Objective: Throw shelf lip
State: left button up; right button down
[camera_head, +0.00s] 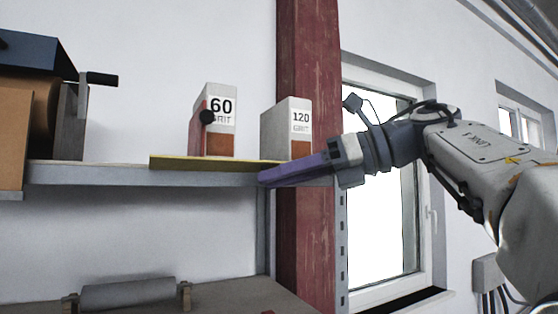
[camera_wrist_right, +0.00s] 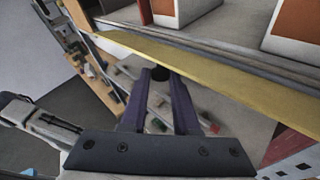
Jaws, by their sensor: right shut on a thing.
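The shelf lip appears to be a long yellow strip (camera_head: 215,163) along the front of the upper shelf; it also crosses the right wrist view diagonally (camera_wrist_right: 200,65). My right gripper (camera_head: 262,180), with purple fingers, reaches in from the right to the strip's right end. In the right wrist view its fingers (camera_wrist_right: 161,80) close around a small dark round knob (camera_wrist_right: 160,73) just in front of the strip. The fingers hide this knob in the head view, and how it joins the strip is unclear. My left gripper is not in view.
Boxes marked 60 (camera_head: 221,107) and 120 (camera_head: 301,121) stand on the shelf (camera_head: 100,175). A red bar with a black knob (camera_head: 207,117) is by the 60 box. A red post (camera_head: 307,225) rises at the shelf's right end. A grey roller (camera_head: 128,294) lies below.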

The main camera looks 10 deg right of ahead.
jog(key=shift+r+m+g+h+p, duration=0.7)
jog(key=shift+r+m+g+p, duration=0.1)
jog(key=shift+p, duration=1.3)
jog(key=c, duration=0.7)
grip_release()
jog(key=shift+d, duration=0.1)
jog(key=p+v, duration=0.3)
jog(key=v, duration=0.7)
jog(key=shift+s+d+r, duration=0.1)
jog(key=shift+s, duration=0.05)
